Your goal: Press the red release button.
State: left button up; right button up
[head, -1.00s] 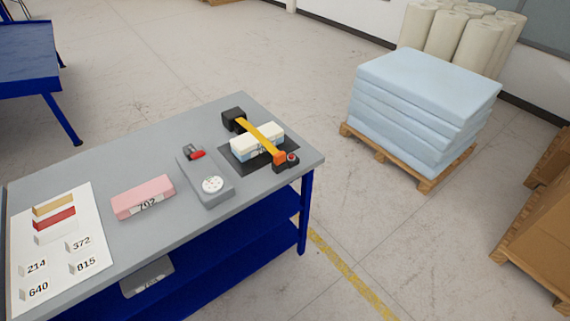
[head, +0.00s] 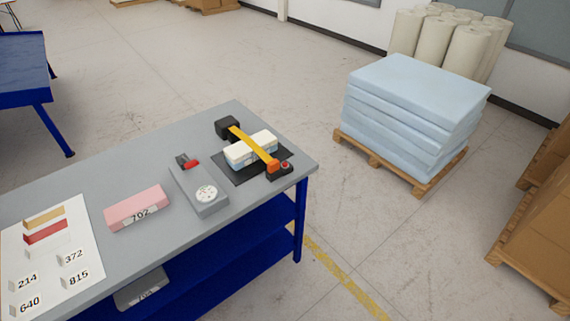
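The red release button (head: 285,165) sits on a small black housing at the near right end of a strap device on the table. A yellow strap (head: 252,144) with an orange end piece runs from that housing to a black block (head: 228,127) at the far left. The strap lies across a white and pale blue foam block (head: 239,156) on a black mat (head: 229,175). Neither of my grippers shows in the head view.
The grey table (head: 170,245) also holds a grey gauge device (head: 211,207) with a dial and red part, a pink block (head: 137,209) labelled 702, and a chart sheet (head: 50,285). Pale blue foam sheets (head: 415,95) lie on a pallet (head: 388,167) beyond it. Floor between is clear.

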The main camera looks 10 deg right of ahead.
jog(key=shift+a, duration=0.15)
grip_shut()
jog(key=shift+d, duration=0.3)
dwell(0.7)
